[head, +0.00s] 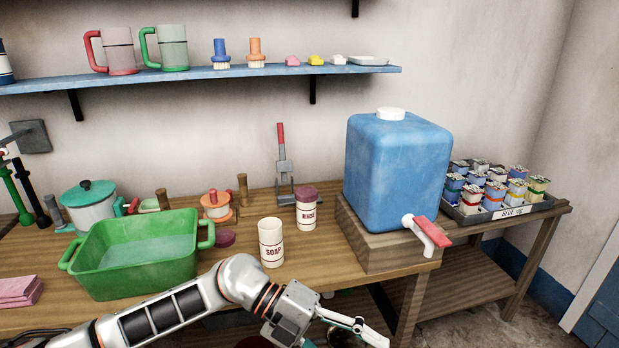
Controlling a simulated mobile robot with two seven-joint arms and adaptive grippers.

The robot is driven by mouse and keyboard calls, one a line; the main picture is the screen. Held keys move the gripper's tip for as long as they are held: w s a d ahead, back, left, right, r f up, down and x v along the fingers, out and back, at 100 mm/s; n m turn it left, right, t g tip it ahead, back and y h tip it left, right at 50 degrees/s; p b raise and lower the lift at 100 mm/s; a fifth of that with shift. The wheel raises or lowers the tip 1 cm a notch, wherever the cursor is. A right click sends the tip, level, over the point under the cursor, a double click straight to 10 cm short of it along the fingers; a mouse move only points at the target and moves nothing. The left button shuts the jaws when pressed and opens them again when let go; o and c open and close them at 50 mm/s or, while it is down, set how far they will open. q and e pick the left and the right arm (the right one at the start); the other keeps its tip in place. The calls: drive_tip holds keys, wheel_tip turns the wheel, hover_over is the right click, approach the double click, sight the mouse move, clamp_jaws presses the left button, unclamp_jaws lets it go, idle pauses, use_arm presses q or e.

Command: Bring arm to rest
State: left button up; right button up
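My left arm (170,316) comes in from the lower left and reaches across in front of the wooden table. Its gripper (358,328) is low at the bottom edge of the head view, in front of the table and below its top. The lower part of the gripper is cut off by the frame, so I cannot tell whether its fingers are open or shut. I see no object in it. My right arm and gripper are not in view.
On the table (345,262) stand a green basin (140,258), a soap canister (271,243), a rinse canister (306,210) and a blue water tank (398,170) with a tap (427,232). A tray of small tins (497,213) sits at right. A blue shelf (200,75) hangs above.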

use_arm(q)
wheel_tip(320, 180, up, 6)
drive_tip(key=w+d+n+t+h, duration=0.1)
drive_tip(key=w+n+t+h, duration=0.2)
drive_tip(key=n+t+h, duration=0.65)
drive_tip(key=w+a+f+n+t+y, duration=0.5)
drive_tip(key=a+f+n+t+y, duration=0.55)
drive_tip(key=n, duration=0.45)
drive_tip(key=s+a+f+n+g+y, duration=0.1)
drive_tip(key=s+a+f+n+y, duration=0.2)
drive_tip(key=s+a+f, duration=0.2)
drive_tip(key=s+a+f+n+g+y, duration=0.2)
drive_tip(key=s+a+f, duration=0.3)
drive_tip(key=f, duration=0.6)
drive_tip(key=s+a+f+n+g+y, duration=0.1)
drive_tip(key=s+a+f+n+y, duration=0.2)
drive_tip(key=s+a+f, duration=0.3)
drive_tip(key=a+f+y, duration=0.1)
drive_tip(key=a+f, duration=0.1)
drive_tip(key=a, duration=0.1)
drive_tip(key=shift+n, duration=0.35)
